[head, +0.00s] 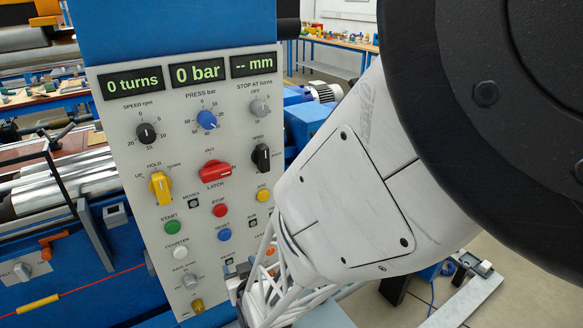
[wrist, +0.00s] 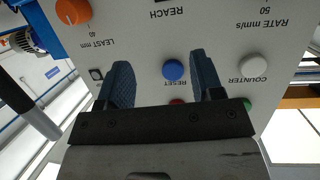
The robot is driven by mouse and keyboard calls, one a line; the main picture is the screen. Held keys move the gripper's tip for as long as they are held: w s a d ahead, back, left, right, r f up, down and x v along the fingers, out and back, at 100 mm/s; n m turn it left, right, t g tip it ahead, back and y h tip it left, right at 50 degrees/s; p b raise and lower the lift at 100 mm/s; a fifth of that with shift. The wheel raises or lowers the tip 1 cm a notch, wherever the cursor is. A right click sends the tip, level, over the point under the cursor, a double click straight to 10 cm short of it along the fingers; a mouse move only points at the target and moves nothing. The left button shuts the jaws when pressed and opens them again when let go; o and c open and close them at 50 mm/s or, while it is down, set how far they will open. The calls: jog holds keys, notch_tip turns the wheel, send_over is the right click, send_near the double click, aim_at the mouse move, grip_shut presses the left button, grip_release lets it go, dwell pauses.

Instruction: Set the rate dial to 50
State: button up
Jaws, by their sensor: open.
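The rate dial (head: 190,281) is a small grey knob low on the left of the pale control panel in the head view, under the RATE mm/s label. Its pointer reading is too small to tell. In the wrist view the picture is upside down; the RATE mm/s label and a "50" mark show at the top right, but the dial is out of frame. My gripper (wrist: 160,65) is open and empty, its fingers on either side of the blue RESET button (wrist: 173,70) in the picture. Whether they touch the panel I cannot tell. In the head view the fingers are largely hidden by my arm.
Near the dial are a white COUNTER button (head: 180,253) above and a brass knob (head: 197,305) below. Green START (head: 172,227), red STOP (head: 219,210), a yellow lever knob (head: 160,188) and a red latch knob (head: 215,171) sit higher. An orange knob (wrist: 73,11) shows in the wrist view.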

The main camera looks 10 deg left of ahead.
aim_at(192, 287)
jog(key=s+a+f+n+y, duration=0.2)
jog(key=s+a+f, duration=0.4)
jog(key=s, duration=0.3)
jog(key=shift+s+a+f+t+y, duration=0.15)
jog(key=shift+a+f+t+y, duration=0.2)
jog(key=shift+a+y, duration=0.45)
jog(key=shift+x, duration=3.8)
jog(key=c, duration=0.9)
jog(key=shift+n, duration=0.4)
